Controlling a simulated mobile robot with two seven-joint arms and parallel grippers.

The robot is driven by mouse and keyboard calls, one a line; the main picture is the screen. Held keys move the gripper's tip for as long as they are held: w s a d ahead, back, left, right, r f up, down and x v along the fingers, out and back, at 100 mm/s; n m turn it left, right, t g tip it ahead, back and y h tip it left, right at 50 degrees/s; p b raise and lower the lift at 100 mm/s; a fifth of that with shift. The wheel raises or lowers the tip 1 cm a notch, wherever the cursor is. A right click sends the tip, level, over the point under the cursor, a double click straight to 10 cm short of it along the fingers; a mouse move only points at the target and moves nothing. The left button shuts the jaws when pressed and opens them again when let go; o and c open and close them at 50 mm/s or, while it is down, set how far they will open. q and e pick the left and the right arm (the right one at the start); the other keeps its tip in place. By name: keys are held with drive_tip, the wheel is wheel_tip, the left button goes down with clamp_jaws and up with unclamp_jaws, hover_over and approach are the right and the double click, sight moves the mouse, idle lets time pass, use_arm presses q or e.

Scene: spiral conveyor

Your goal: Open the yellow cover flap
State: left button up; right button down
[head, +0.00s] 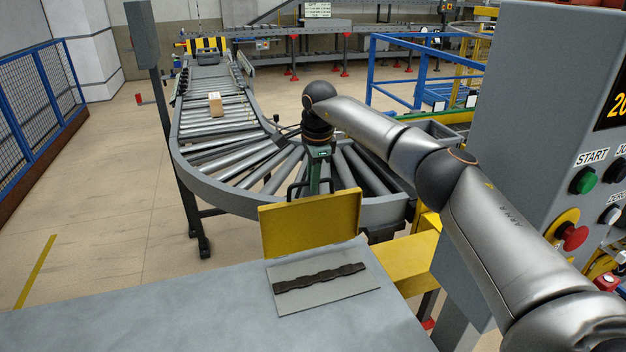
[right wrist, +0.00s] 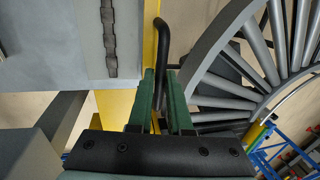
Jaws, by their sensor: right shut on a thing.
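The yellow cover flap (head: 310,224) stands roughly upright at the far edge of the grey table, with its flat face toward me. In the right wrist view the flap (right wrist: 149,40) shows nearly edge-on as a narrow yellow band. A black bar handle (right wrist: 162,60) is on its far side. My right gripper (head: 310,187) is behind the flap, with its green fingers pointing down. In the right wrist view the gripper (right wrist: 166,90) is shut on the handle. The flap hides part of the handle and fingertips in the head view. My left gripper is not in view.
A light grey plate (head: 345,294) with a dark jagged strip (head: 318,277) lies in front of the flap. The curved roller conveyor (head: 232,195) runs behind it, carrying a small box (head: 215,104). A control panel (head: 545,110) with buttons stands at right. The grey table (head: 150,315) is bare at left.

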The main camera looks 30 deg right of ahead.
drive_tip(key=c, duration=1)
unclamp_jaws()
drive_tip(key=shift+f, duration=0.35)
drive_tip(key=shift+o, duration=0.8)
drive_tip(key=shift+r, duration=0.15)
drive_tip(key=b+v, duration=0.1)
drive_tip(key=v, duration=1.1)
drive_tip(key=shift+r, duration=0.3)
drive_tip(key=shift+f, duration=0.1)
